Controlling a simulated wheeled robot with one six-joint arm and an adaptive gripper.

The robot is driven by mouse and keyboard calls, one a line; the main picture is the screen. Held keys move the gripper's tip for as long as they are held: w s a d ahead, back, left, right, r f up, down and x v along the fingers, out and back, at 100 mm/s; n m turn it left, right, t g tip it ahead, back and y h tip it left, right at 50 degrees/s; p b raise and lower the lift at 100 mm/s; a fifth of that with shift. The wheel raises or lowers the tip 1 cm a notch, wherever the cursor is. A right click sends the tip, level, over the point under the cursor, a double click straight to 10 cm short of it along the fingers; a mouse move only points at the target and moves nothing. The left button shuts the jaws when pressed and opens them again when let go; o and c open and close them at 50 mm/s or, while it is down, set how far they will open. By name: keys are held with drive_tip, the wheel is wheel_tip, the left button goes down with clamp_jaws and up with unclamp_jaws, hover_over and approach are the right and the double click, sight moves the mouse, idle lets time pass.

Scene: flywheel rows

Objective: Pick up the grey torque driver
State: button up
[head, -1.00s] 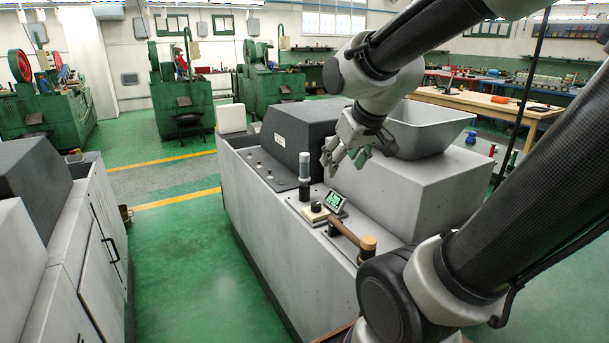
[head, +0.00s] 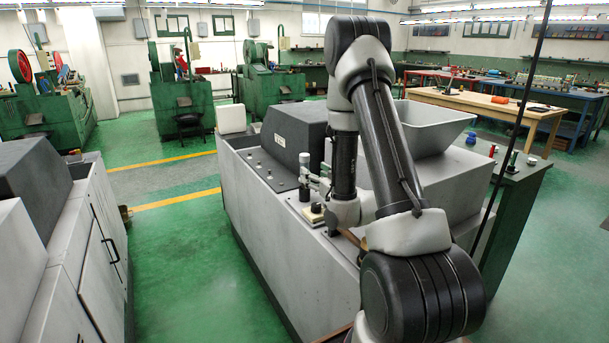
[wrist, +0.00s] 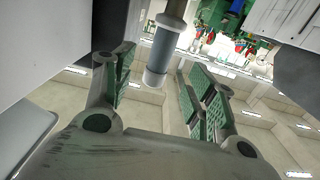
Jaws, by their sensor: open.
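The grey torque driver (head: 304,168) stands upright on the long grey machine's top, with a pale grey upper part and a dark base. In the wrist view it is a grey cylinder (wrist: 163,55) lying between the two fingers in the picture, with a gap on each side. My gripper (head: 318,178) is open, just right of the driver in the head view, at about the height of its upper part. In the wrist view my gripper (wrist: 158,92) shows green-padded fingers spread apart and empty. I cannot tell whether the driver is fully within finger reach.
A pale block with a black knob (head: 316,212) sits just in front of the driver. A wooden handle (head: 352,237) lies right of it, partly hidden by my arm. A dark hood (head: 290,135) rises behind, and a grey hopper (head: 432,125) stands at right.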

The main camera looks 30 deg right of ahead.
drive_tip(key=w, duration=0.7)
drive_tip(key=shift+w+a, duration=0.15)
drive_tip(key=shift+w, duration=0.05)
drive_tip(key=c, duration=1.2)
